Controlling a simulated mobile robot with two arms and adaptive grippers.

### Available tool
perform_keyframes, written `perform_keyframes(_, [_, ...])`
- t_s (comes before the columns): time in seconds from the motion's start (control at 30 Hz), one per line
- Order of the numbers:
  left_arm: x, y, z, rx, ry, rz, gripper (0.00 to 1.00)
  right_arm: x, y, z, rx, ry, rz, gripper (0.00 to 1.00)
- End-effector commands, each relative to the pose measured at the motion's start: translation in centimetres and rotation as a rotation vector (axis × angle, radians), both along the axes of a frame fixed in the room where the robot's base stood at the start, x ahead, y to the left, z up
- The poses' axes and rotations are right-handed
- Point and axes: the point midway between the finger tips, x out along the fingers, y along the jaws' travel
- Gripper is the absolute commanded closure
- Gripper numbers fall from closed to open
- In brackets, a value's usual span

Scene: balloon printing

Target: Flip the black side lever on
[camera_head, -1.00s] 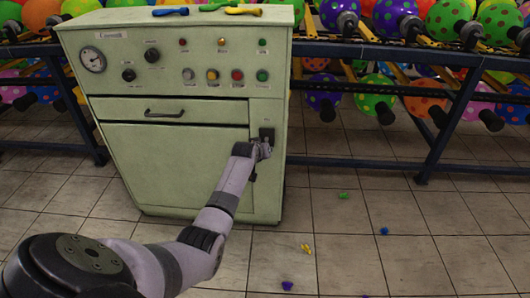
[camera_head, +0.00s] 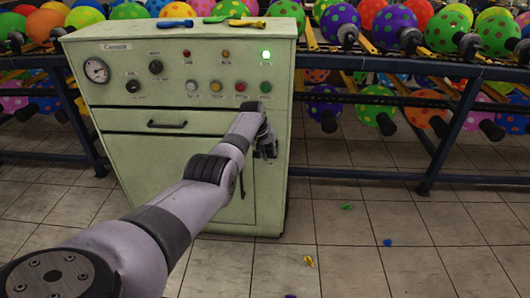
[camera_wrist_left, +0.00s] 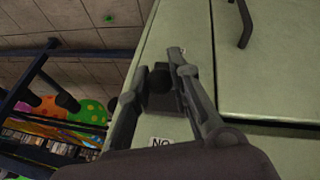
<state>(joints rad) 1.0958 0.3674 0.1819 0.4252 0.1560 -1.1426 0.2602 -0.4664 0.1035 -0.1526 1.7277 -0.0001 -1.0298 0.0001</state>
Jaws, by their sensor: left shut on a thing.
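The pale green control cabinet (camera_head: 120,150) stands ahead, with the black side lever at the right of its front, below the row of buttons. In the head view my left forearm and wrist cover most of the lever. In the left wrist view the dark lever (camera_wrist_left: 157,80) sits between the two fingers of my left gripper (camera_wrist_left: 155,78), which is shut on it. In the head view the left gripper (camera_head: 268,143) is against the cabinet front. My right gripper is out of view.
Racks of spotted balloons (camera_head: 400,28) on a dark blue frame (camera_head: 440,150) stand behind and to the right. Several balloon pieces lie on the cabinet top, including a blue one (camera_head: 174,23). A few more lie on the tiled floor (camera_head: 350,265), which is otherwise clear.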

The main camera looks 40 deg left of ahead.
Motion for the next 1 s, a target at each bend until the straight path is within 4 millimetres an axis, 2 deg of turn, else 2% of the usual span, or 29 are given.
perform_keyframes(0.3, [0.01, -0.81, 0.25, -0.02, 0.036, 0.001, 1.0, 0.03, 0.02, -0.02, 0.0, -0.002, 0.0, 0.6])
perform_keyframes(0.73, [0.01, -0.86, 0.26, -0.021, 0.039, 0.001, 1.0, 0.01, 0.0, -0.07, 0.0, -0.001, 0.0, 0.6])
perform_keyframes(0.77, [0.01, -0.86, 0.27, -0.021, 0.039, 0.001, 0.8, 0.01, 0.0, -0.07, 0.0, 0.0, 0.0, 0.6])
perform_keyframes(1.0, [0.01, -0.9, 0.26, -0.022, 0.039, 0.001, 0.64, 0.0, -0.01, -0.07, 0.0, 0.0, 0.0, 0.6])
